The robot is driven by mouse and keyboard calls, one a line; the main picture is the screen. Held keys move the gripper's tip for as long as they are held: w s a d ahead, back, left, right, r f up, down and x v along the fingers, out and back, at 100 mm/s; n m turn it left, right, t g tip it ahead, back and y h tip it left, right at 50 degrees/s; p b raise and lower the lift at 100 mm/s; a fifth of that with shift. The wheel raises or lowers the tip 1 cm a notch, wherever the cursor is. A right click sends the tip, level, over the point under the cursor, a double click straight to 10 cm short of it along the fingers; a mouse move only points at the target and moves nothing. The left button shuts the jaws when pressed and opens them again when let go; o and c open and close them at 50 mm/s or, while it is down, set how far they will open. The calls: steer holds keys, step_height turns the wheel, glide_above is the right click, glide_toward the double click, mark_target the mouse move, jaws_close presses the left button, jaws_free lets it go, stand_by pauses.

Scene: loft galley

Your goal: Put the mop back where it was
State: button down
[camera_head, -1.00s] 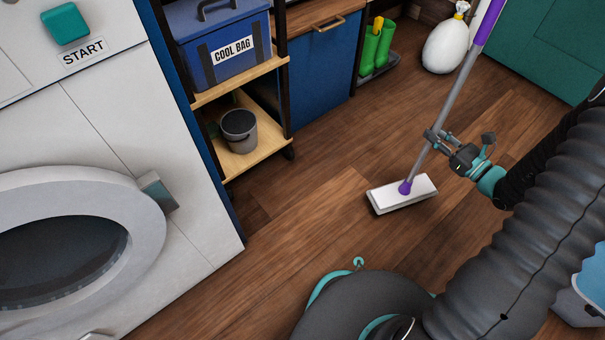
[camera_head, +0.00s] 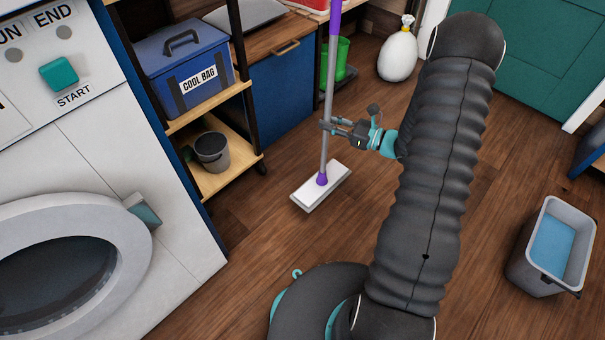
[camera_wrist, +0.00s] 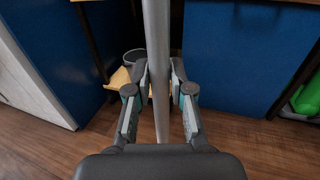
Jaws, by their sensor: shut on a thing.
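The mop (camera_head: 329,99) has a grey pole with purple parts and a flat white head (camera_head: 321,186). It stands nearly upright in the head view, its head low at the wooden floor; I cannot tell whether it touches. My gripper (camera_head: 328,127) is shut on the pole, a little above the head. In the wrist view the pole (camera_wrist: 157,70) runs down between my two fingers (camera_wrist: 160,92). The mop head is hidden there behind my gripper.
A shelf unit (camera_head: 212,179) with a cool bag (camera_head: 186,70) and a grey bucket (camera_head: 212,152) stands left of the mop. A bucket of water (camera_head: 549,250) stands right.

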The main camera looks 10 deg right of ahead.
steer(key=w+a+f, duration=0.3)
steer(key=w+f, duration=0.6)
steer(key=w, duration=0.1)
steer(key=shift+w+a, duration=0.25)
steer(key=shift+a, duration=0.05)
stand_by(0.4)
steer(key=shift+f, duration=0.2)
steer(key=c, duration=1)
jaws_free()
steer(key=shift+c, duration=0.2)
